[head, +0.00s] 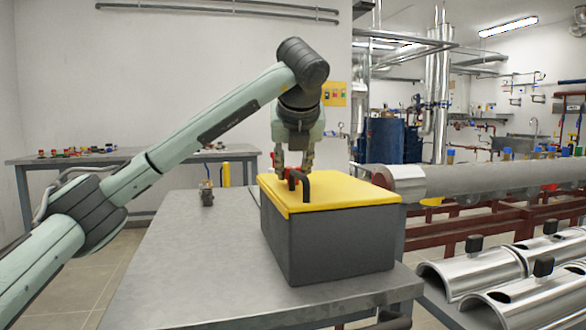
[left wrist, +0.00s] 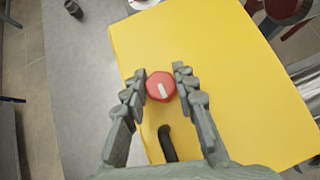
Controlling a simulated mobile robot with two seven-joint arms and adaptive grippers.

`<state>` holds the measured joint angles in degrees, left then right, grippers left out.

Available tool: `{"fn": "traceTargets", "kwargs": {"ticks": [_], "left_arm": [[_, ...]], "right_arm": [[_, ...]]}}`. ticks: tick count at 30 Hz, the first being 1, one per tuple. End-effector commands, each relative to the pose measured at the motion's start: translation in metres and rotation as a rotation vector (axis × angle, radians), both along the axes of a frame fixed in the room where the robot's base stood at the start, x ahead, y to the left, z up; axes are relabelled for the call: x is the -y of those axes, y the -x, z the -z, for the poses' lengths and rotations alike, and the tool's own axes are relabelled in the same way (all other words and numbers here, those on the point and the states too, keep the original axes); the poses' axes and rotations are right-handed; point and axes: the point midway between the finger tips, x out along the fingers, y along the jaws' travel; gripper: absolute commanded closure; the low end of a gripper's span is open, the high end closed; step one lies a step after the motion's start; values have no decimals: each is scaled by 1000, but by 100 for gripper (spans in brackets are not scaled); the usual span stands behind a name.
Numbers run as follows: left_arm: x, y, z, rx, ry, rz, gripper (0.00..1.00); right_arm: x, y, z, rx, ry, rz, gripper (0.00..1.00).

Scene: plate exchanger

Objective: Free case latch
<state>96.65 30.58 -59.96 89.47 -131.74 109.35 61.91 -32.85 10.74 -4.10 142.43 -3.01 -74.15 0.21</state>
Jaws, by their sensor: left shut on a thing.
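The case (head: 325,240) is a dark grey box with a yellow lid (head: 345,193), standing on the metal table. A red round latch knob (left wrist: 160,86) with a white mark sits on the lid. A black handle (left wrist: 167,142) rises from the lid close to the knob; it also shows in the head view (head: 306,184). My left gripper (left wrist: 161,84) points down over the lid, its fingers on either side of the red knob and shut on it. In the head view the fingers (head: 292,172) partly hide the knob. My right gripper is not in view.
The metal table (head: 180,260) has free room left of the case. A small dark object (head: 206,193) stands at its back. A large grey pipe (head: 480,180) and shiny half-shell covers (head: 490,270) lie to the right. A back bench (head: 130,157) holds small coloured parts.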

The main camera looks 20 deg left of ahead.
Motion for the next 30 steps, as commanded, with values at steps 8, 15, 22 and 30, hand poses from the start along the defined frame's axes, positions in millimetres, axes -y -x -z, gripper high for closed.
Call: {"fn": "traceTargets", "kwargs": {"ticks": [8, 15, 22, 30], "left_arm": [[0, 0, 1, -1, 0, -1, 65], [0, 0, 0, -1, 0, 1, 63], [4, 9, -12, 2, 0, 2, 63], [19, 46, -53, 7, -3, 1, 63]], "right_arm": [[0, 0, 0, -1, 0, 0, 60], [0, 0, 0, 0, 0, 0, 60], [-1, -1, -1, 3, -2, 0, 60], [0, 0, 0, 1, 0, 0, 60]]}}
